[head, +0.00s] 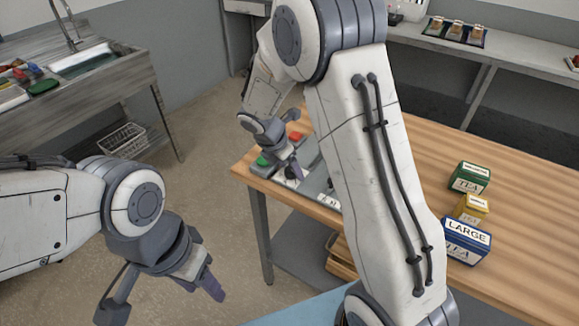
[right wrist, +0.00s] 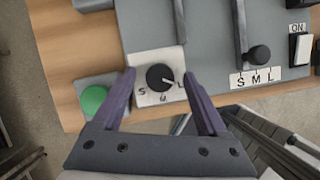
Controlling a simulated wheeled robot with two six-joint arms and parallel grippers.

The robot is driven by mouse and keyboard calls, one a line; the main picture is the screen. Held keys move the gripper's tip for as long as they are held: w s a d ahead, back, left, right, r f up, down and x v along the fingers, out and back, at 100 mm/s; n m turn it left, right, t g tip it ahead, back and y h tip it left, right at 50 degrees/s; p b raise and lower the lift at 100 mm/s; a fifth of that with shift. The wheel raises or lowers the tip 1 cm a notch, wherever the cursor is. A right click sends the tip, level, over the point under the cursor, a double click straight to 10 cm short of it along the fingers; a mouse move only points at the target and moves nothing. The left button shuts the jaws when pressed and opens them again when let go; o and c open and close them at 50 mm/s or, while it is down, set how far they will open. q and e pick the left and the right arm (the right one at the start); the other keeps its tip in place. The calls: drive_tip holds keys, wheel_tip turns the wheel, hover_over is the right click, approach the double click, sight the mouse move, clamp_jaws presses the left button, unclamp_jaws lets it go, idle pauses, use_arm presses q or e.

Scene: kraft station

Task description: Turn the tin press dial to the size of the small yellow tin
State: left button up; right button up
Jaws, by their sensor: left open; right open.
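The small yellow tin (head: 473,208) stands on the wooden table between a green tin (head: 469,178) and a blue tin (head: 467,241) marked LARGE. In the right wrist view, the black dial (right wrist: 159,77) sits on a white plate (right wrist: 147,58) lettered S, M and L. Its white mark points toward L. My right gripper (right wrist: 164,95) is open, its fingers on either side of the dial plate; contact with the knob does not show. In the head view the right gripper (head: 290,167) is over the machine at the table's left end. My left gripper (head: 205,274) is open and empty, away from the table.
A green button (right wrist: 93,99) is left of the dial plate. A lever with a black knob (right wrist: 258,55) over another S M L label (right wrist: 256,77) and an ON switch (right wrist: 300,47) are to the right. My right arm hides part of the table.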

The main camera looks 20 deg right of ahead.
clamp_jaws()
